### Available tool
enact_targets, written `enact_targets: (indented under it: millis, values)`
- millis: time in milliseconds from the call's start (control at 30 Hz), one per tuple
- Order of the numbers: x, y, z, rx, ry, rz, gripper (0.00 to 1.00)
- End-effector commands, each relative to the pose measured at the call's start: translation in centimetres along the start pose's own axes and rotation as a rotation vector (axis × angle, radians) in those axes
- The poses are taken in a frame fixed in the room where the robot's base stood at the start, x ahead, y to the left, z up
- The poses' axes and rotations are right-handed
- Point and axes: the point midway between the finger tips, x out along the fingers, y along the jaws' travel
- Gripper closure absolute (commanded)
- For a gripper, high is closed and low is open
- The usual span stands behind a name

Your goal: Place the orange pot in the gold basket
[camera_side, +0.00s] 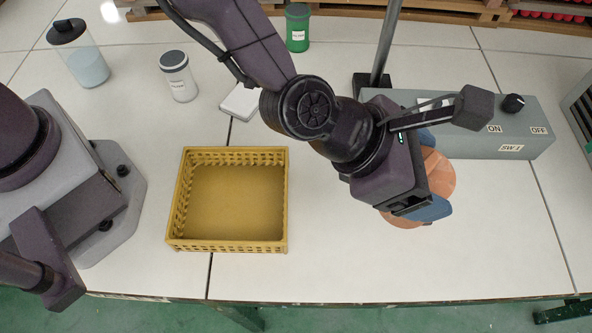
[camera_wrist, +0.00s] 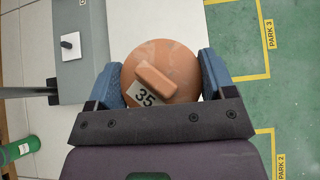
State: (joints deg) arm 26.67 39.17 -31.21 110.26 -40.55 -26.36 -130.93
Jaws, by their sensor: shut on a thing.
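The orange pot (camera_side: 437,174) is at the right part of the table, partly hidden behind my gripper (camera_side: 432,172). In the wrist view the pot (camera_wrist: 178,64) shows its round lid with a bar handle and a tag reading 35. The blue fingers of my gripper (camera_wrist: 160,80) press on its two sides, so it is shut on the pot. The gold basket (camera_side: 172,214) stands on the table to the left of my gripper, and it is empty. I cannot tell whether the pot touches the table.
A grey switch box (camera_side: 530,146) stands behind and right of the pot. A dark post (camera_side: 385,45) rises beside it. A green jar (camera_side: 297,28), a white jar (camera_side: 179,76) and a glass jar (camera_side: 82,62) stand at the back. The tabletop between basket and pot is clear.

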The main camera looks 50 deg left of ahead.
Motion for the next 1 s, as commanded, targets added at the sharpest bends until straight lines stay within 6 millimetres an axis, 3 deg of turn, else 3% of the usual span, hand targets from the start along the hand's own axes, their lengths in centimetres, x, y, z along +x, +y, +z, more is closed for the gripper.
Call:
enact_targets:
  millis: [233,667,1000]
  values:
    - [-2.8,-0.1,3.9,0.001,-0.012,0.001,0.64]
    - [-3.5,2.3,1.0,0.068,-0.001,-0.099,0.64]
    - [-5.9,4.3,-2.2,0.182,-0.004,-0.265,0.64]
